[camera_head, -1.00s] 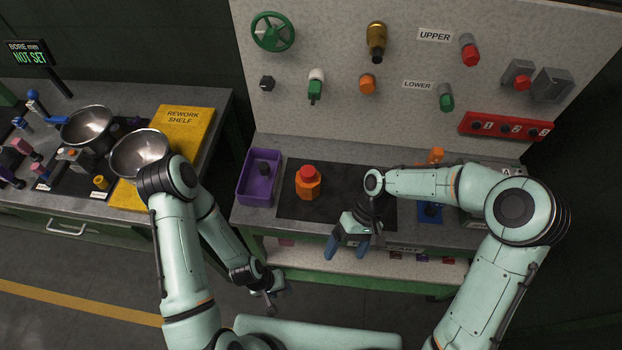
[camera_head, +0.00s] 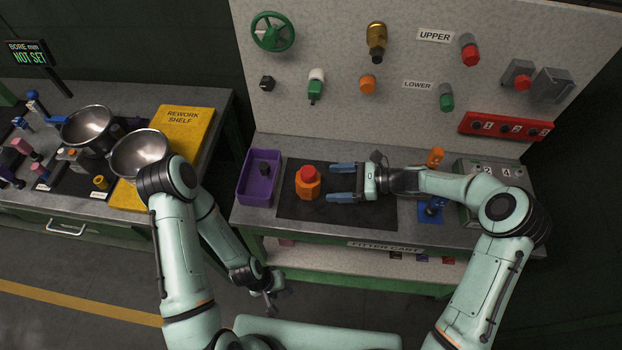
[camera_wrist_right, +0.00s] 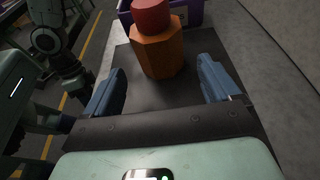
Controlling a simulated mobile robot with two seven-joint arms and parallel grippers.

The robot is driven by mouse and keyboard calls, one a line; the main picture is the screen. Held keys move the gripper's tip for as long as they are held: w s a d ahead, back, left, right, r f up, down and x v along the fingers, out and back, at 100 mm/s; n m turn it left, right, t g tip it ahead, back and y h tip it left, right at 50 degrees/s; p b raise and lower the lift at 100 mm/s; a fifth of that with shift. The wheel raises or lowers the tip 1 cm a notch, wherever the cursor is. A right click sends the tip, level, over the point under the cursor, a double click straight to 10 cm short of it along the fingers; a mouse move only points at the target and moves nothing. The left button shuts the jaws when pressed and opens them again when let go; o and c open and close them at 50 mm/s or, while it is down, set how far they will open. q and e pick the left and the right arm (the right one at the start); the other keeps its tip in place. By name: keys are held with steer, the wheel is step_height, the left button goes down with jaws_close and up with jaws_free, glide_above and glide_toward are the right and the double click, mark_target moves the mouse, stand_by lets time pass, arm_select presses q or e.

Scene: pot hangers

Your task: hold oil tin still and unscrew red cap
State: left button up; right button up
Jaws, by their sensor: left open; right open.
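The oil tin (camera_head: 307,189) is an orange, many-sided can standing upright on a dark mat on the bench. Its red cap (camera_head: 307,173) sits on top. In the right wrist view the tin (camera_wrist_right: 158,52) and the red cap (camera_wrist_right: 151,16) are straight ahead, beyond the fingertips. My right gripper (camera_head: 332,183) is open, to the right of the tin, with its blue fingers pointing at it; the tin is not between them. My left gripper (camera_head: 277,290) is open and empty, low in front of the bench, well away from the tin.
A purple bin (camera_head: 247,192) stands left of the tin on the bench. The dark mat (camera_head: 290,213) is otherwise clear. A grey panel with valves and knobs rises behind. A blue pad (camera_head: 430,213) and a grey-green box (camera_head: 478,172) lie to the right.

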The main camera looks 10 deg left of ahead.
mark_target(312, 184)
steer(key=shift+x, duration=3.85)
